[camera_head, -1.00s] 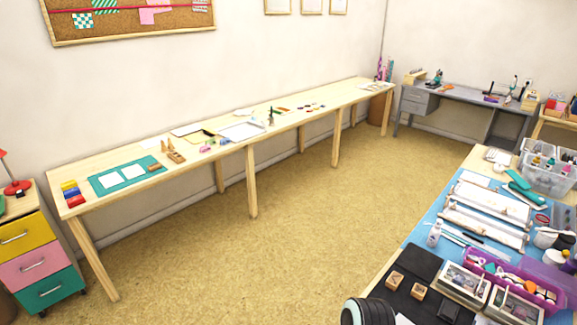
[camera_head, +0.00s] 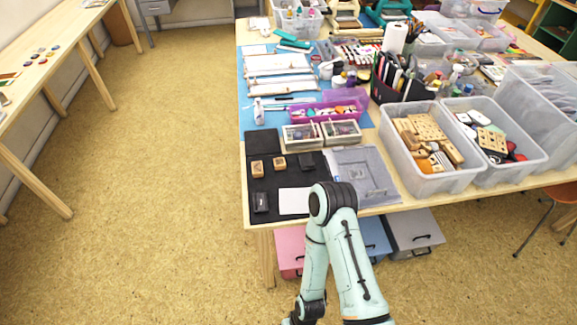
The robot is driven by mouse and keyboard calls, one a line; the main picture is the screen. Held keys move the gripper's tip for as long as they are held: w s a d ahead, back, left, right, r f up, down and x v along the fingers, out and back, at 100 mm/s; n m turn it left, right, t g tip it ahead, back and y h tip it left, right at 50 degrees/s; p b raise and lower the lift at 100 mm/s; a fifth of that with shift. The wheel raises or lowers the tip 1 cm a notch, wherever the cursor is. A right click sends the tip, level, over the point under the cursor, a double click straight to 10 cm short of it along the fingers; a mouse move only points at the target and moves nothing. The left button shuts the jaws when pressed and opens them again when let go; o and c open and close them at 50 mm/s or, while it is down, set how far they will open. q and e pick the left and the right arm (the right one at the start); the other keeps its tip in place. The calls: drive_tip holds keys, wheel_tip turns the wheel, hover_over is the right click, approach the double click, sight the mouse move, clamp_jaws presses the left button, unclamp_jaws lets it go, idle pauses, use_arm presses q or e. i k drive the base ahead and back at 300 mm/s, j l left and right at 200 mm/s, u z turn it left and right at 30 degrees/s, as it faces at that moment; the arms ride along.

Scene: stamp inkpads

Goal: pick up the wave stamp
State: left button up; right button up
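Two small wooden block stamps, one on the left (camera_head: 257,167) and one on the right (camera_head: 279,163), lie apart on a black mat (camera_head: 276,182) at the near left corner of the craft table. Their top pictures are too small to tell which one is the wave stamp. A dark flat block (camera_head: 306,160) lies right of them. A black case (camera_head: 260,203) and a white sheet (camera_head: 294,201) lie nearer the front edge. Neither of my grippers shows. One of my pale green arms, bent, stands at the table's front edge, right of the white sheet.
Two clear-lidded boxes (camera_head: 322,133) stand behind the mat, with a purple tray (camera_head: 328,109) beyond. A grey folder (camera_head: 362,172) lies to the right. Clear bins (camera_head: 431,180) of wooden blocks and stamps fill the right side. Floor (camera_head: 160,200) left of the table is clear.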

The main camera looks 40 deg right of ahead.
sight(258, 172)
drive_tip(key=i+j+z, duration=0.1)
drive_tip(key=z, duration=0.4)
drive_tip(key=i+j+z, duration=0.1)
drive_tip(key=z, duration=0.4)
drive_tip(key=j+z, duration=0.3)
drive_tip(key=z, duration=0.2)
